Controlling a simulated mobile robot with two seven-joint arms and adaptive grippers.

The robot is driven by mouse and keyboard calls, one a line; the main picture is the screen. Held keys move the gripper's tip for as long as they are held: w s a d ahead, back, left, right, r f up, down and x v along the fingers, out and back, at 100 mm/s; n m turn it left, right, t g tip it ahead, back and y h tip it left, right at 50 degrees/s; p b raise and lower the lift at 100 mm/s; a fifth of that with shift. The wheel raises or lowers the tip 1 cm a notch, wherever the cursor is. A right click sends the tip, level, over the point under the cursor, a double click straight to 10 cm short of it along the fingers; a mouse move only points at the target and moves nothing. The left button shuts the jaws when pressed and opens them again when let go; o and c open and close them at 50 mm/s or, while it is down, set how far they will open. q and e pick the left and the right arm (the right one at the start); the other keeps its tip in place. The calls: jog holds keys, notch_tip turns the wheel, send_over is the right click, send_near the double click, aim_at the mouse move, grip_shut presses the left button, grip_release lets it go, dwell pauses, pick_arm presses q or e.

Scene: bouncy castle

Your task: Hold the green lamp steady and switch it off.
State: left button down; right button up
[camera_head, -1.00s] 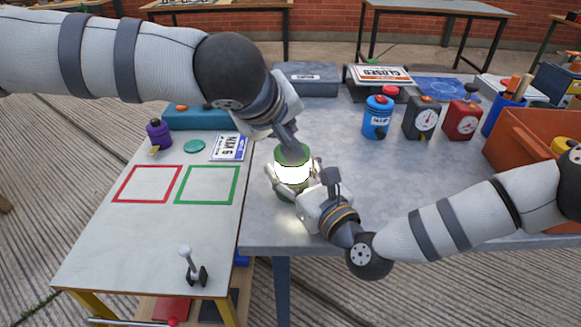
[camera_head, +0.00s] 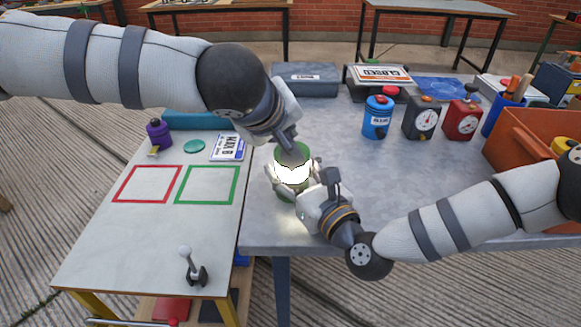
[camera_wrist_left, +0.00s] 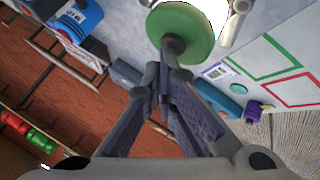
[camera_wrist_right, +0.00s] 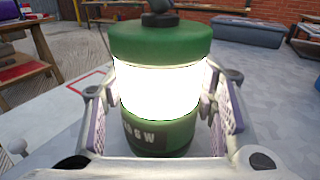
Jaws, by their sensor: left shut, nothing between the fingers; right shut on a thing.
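The green lamp (camera_head: 292,166) stands upright on the grey table, its white band glowing brightly. In the right wrist view the lamp (camera_wrist_right: 159,84) fills the middle, between the fingers of my right gripper (camera_wrist_right: 160,112), which is shut on its body. My right gripper (camera_head: 290,180) reaches it from the lower right in the head view. My left gripper (camera_head: 299,152) is shut and empty, its tips at the lamp's top. In the left wrist view my left fingertips (camera_wrist_left: 168,72) are by the dark knob (camera_wrist_left: 174,45) on the green cap; whether they touch it is unclear.
A blue canister (camera_head: 377,118), a black dial box (camera_head: 421,119) and a red dial box (camera_head: 462,120) stand to the right. An orange bin (camera_head: 530,140) is at the far right. Left is a white board with red (camera_head: 147,201) and green (camera_head: 207,203) outlines and a lever (camera_head: 190,262).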

dwell(0.4)
pick_arm(q)
notch_tip(320, 180, up, 7)
dwell(0.9)
pick_arm(e)
jog(key=o, duration=1.6)
jog(key=shift+c, duration=0.2)
